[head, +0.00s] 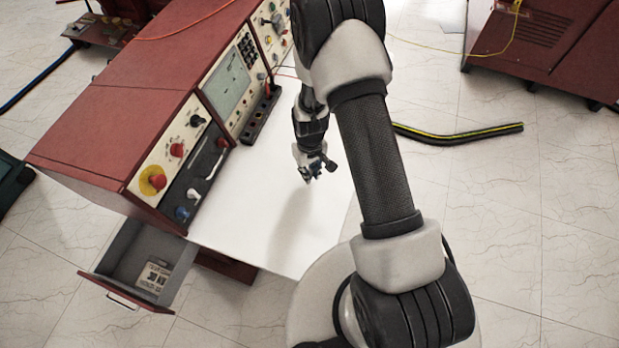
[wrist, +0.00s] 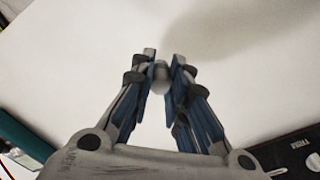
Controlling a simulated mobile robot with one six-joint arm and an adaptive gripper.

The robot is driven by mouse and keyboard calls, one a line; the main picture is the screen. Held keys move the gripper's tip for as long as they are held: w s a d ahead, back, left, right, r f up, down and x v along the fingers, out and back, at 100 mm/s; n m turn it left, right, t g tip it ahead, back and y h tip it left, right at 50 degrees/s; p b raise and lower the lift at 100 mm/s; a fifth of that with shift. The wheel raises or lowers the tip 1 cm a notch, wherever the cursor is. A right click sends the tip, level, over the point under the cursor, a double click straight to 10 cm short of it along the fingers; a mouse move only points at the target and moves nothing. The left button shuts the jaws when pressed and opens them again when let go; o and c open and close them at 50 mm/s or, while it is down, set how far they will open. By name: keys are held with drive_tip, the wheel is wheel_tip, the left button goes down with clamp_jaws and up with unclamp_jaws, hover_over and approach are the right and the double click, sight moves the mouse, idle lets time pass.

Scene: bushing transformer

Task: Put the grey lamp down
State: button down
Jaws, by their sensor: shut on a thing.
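My gripper (head: 312,170) hangs over the white worktop in front of the red cabinet in the head view. In the wrist view, my gripper (wrist: 164,60) is shut on the small grey lamp (wrist: 160,76), which shows as a pale rounded piece between the fingertips. The rest of the lamp is hidden by the fingers. I cannot make out the lamp in the head view. The white worktop (head: 245,220) lies below the gripper. I cannot tell whether the lamp touches it.
The red cabinet (head: 115,130) with knobs and a screen borders the worktop on the left. An open drawer (head: 140,262) holding a printed item juts out below it. The worktop around the gripper is bare. A black hose with a yellow stripe (head: 460,133) lies on the floor to the right.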

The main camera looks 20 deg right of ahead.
drive_tip(key=shift+f+b, duration=0.45)
drive_tip(key=shift+f, duration=1.65)
drive_tip(key=shift+f, duration=0.15)
drive_tip(key=c, duration=1.6)
unclamp_jaws()
drive_tip(key=shift+o, duration=0.2)
